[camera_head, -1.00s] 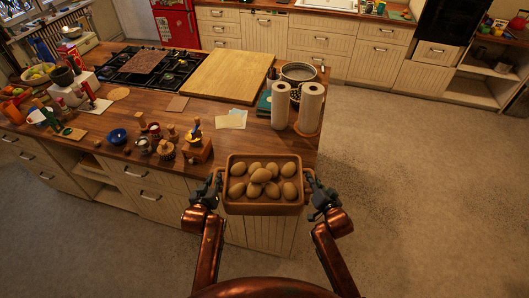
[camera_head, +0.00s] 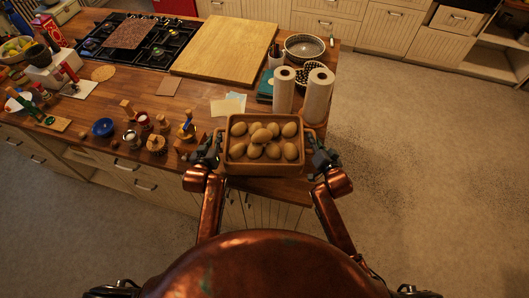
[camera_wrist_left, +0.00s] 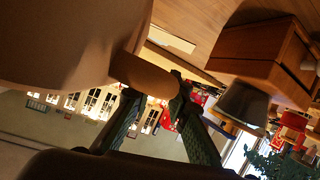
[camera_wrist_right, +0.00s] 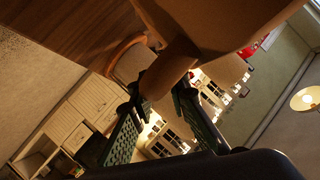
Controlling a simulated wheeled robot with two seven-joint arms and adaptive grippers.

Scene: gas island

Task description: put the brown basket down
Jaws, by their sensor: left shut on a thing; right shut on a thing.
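The brown basket (camera_head: 264,169) holds several brown, egg-shaped or potato-like items (camera_head: 262,137). It is level, over the front edge of the wooden island top (camera_head: 195,92); I cannot tell whether it touches the top. My left gripper (camera_head: 217,150) is shut on the basket's left handle, and my right gripper (camera_head: 312,151) is shut on its right handle. In the left wrist view the basket (camera_wrist_left: 60,40) fills the upper left, its handle between the fingers (camera_wrist_left: 160,100). In the right wrist view the basket (camera_wrist_right: 220,20) and its handle show between the fingers (camera_wrist_right: 155,95).
Two paper towel rolls (camera_head: 317,95) stand just behind the basket's right side. A wooden box (camera_head: 190,143) with a grinder stands close to my left gripper. Paper notes (camera_head: 227,106) lie behind the basket. A large cutting board (camera_head: 222,50) and a gas hob (camera_head: 125,40) lie further back.

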